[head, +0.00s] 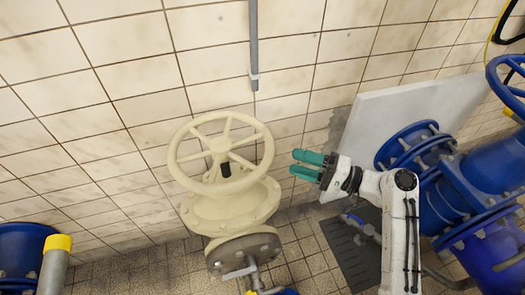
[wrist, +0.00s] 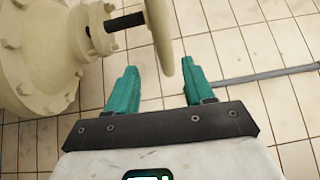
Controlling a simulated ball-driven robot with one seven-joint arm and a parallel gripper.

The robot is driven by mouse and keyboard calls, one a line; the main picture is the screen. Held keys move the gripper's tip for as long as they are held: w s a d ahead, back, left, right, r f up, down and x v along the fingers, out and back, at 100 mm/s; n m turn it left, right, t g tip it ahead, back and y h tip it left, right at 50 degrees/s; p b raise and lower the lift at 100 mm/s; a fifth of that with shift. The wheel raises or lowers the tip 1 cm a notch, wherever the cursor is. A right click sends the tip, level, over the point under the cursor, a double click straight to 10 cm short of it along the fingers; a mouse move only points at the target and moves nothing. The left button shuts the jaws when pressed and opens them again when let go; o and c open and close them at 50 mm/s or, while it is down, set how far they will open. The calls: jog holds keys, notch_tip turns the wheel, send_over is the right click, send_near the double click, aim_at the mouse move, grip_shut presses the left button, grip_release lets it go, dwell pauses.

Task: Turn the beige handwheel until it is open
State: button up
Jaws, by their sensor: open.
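The beige handwheel (head: 182,135) is a spoked ring on a dark stem, standing out from a beige flanged valve body (head: 240,209) in front of the tiled wall. My gripper (head: 294,163) has teal fingers and is just right of the wheel in the head view, pointing left at it, with a small gap. In the wrist view my gripper (wrist: 160,80) is open and empty. There the wheel (wrist: 161,40) shows edge-on, its rim ahead of and between the two fingertips. The stem (wrist: 122,22) and valve body (wrist: 35,50) are at the upper left.
Blue pipes and flanges (head: 480,180) stand at the right, with a blue handwheel (head: 508,85) above. A pale slab (head: 400,110) leans on the wall behind my arm. A grey conduit (head: 253,45) runs down the wall. A yellow-capped post (head: 57,255) is at the lower left.

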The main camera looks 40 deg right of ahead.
aim_at(266, 150)
jog(key=x, duration=0.3)
jog(key=p+x, duration=0.1)
jog(key=x, duration=0.3)
jog(key=p+x, duration=0.1)
jog(key=x, duration=0.2)
jog(key=shift+w+r, duration=0.3)
jog(key=shift+w, duration=0.05)
grip_shut()
